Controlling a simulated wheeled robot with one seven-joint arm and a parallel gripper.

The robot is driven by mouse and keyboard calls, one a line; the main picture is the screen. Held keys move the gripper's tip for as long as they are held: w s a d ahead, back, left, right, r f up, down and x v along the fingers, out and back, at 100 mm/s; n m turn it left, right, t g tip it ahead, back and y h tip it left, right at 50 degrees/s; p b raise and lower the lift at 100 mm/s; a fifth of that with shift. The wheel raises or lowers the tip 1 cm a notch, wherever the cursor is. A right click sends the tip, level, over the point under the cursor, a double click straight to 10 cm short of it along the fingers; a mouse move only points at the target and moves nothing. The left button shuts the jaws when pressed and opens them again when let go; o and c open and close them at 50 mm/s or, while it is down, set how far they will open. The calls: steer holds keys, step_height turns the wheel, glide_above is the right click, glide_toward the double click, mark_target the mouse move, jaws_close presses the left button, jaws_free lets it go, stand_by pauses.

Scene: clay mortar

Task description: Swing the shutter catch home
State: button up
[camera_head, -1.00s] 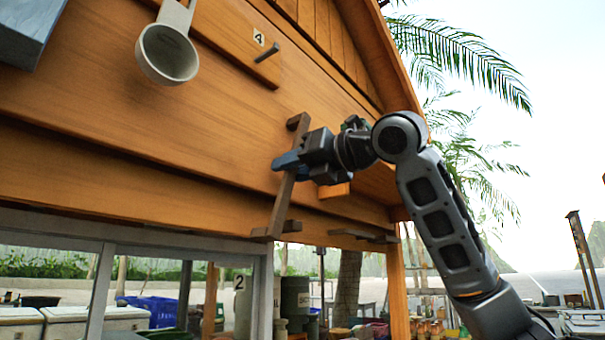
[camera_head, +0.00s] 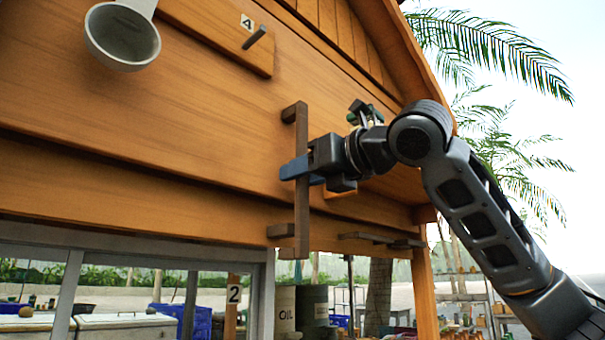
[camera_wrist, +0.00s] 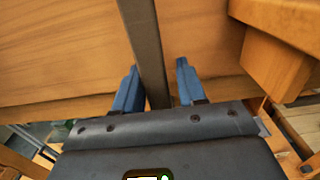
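The shutter catch (camera_head: 302,215) is a long brown wooden bar on the orange wooden wall, close to upright in the head view. Its top meets a short brown peg (camera_head: 293,112). Its lower end is beside a small brown block (camera_head: 279,230); I cannot tell whether they touch. My gripper (camera_head: 297,169) has its blue fingers at the bar's middle. In the wrist view the bar (camera_wrist: 143,40) runs between the two blue fingers (camera_wrist: 156,90), close to the left finger, with a narrow gap at the right one. The fingers are apart and not clamped on it.
A pale ladle (camera_head: 123,38) hangs at upper left. A dark peg (camera_head: 257,37) sticks out beside a "4" label. A brown ledge (camera_head: 372,238) lies right of the bar's lower end. An orange block (camera_wrist: 275,65) sits right of the fingers. Below is an open window.

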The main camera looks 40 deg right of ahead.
steer(key=shift+o, duration=0.8)
steer(key=s+b, duration=0.1)
steer(key=s, duration=0.6)
steer(key=shift+s, duration=0.4)
steer(key=shift+d, duration=0.1)
